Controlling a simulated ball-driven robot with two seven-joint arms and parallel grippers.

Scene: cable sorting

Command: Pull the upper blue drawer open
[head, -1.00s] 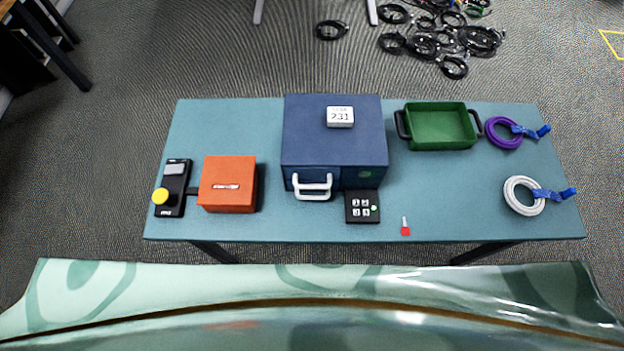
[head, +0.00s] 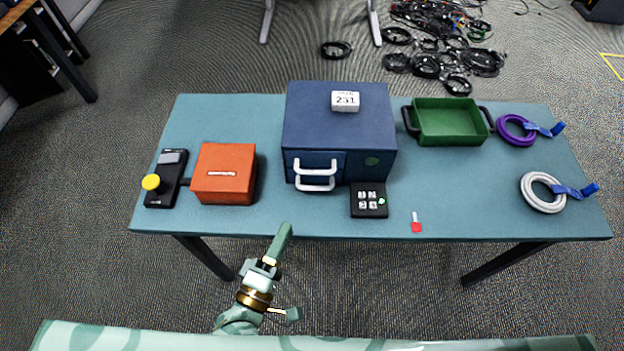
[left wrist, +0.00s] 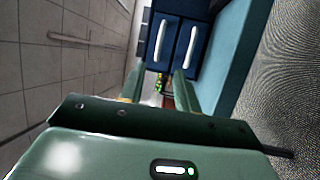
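The blue drawer cabinet (head: 340,125) stands on the middle of the table with two white handles at its front left. The upper drawer's handle (head: 316,165) sits above the lower handle (head: 315,184); both drawers look closed. In the left wrist view, turned sideways, the upper handle (left wrist: 157,40) is left of the lower one (left wrist: 191,52). My left gripper (head: 285,231) is in front of the table's front edge, below and apart from the handles. Its two fingers (left wrist: 160,77) stand apart with nothing between them. My right gripper is not in view.
An orange box (head: 224,174) and a black device with a yellow knob (head: 151,182) are at the left. A green tray (head: 449,122), purple cable (head: 513,130) and white cable (head: 541,193) are at the right.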

